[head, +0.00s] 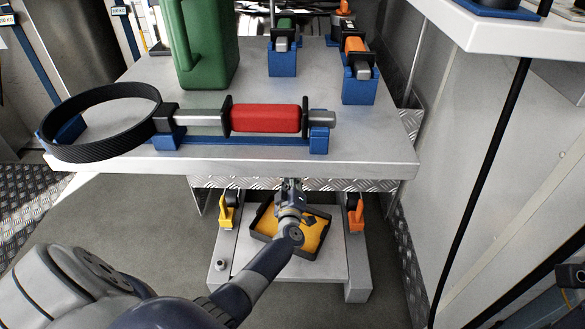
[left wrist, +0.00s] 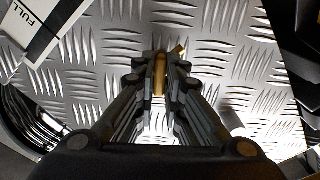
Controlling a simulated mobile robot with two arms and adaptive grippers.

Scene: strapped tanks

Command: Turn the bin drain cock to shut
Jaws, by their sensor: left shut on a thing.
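The bin drain cock (left wrist: 160,76) shows as a small brass piece in the left wrist view, in front of a diamond-plate surface. A brass tip sticks out up and to the right of it. My left gripper (left wrist: 160,82) is shut on the brass piece, with a finger on each side hiding much of it. In the head view my left gripper (head: 291,188) is just below the bench's front edge, over a black tray with a yellow inside (head: 312,236). The cock cannot be made out there. My right gripper is not in view.
Above is a metal bench (head: 350,163) holding a red-handled strap tool (head: 265,118) and a green can (head: 203,45). A yellow clamp (head: 226,212) and an orange clamp (head: 356,215) flank the lower shelf. A white label reading FULL (left wrist: 45,30) is at upper left in the wrist view.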

